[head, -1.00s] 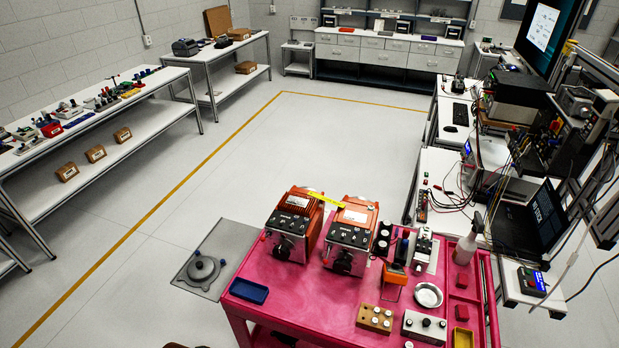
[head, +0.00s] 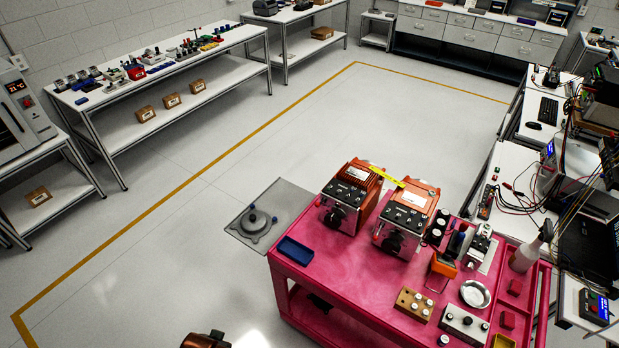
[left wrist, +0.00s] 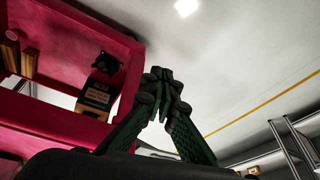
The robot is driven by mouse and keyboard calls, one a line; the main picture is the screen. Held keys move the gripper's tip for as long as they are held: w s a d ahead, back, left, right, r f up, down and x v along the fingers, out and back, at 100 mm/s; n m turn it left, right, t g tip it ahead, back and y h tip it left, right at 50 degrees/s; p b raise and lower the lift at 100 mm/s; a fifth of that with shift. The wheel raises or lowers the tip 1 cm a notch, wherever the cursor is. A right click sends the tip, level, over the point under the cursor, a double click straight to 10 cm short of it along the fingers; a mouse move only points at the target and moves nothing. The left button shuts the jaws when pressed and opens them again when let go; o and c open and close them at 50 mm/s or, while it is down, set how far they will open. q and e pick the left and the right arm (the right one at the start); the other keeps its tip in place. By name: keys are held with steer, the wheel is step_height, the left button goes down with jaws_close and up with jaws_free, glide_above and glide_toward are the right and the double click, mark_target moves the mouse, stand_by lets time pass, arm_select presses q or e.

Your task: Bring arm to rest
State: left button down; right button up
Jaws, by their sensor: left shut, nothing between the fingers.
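My left gripper (left wrist: 160,82) shows in the left wrist view, with its dark green fingers drawn together at the tips. Nothing is held between them. The fingers are seen against the pink cart (left wrist: 128,45) and the pale floor, and I see no contact with either. In the head view the left gripper is not visible; only a brown and black part, probably of my arm, shows at the bottom edge. My right gripper is in neither current view.
The pink cart (head: 365,292) carries two orange-framed devices (head: 348,197) (head: 408,221), a blue tray (head: 295,251) and small parts. A grey floor plate (head: 271,212) lies beside it. A bench (head: 190,57) stands at the left, and a cluttered desk at the right.

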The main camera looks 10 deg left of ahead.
arm_select(q)
steer(key=s+d+f+g+b, duration=0.1)
steer(key=s+f+b, duration=0.15)
steer(key=f, duration=1.25)
steer(key=s+f+b, duration=0.1)
steer(key=f+b, duration=0.2)
steer(key=f, duration=1.2)
steer(key=s+f+m+g+b, duration=0.1)
steer(key=s+f+b, duration=0.3)
steer(key=s+f, duration=1.5)
step_height(320, 180, down, 4)
steer(key=shift+s+d+r+g+h+b, duration=0.15)
steer(key=shift+r+g+h+b, duration=0.05)
steer(key=shift+g+h+b, duration=0.15)
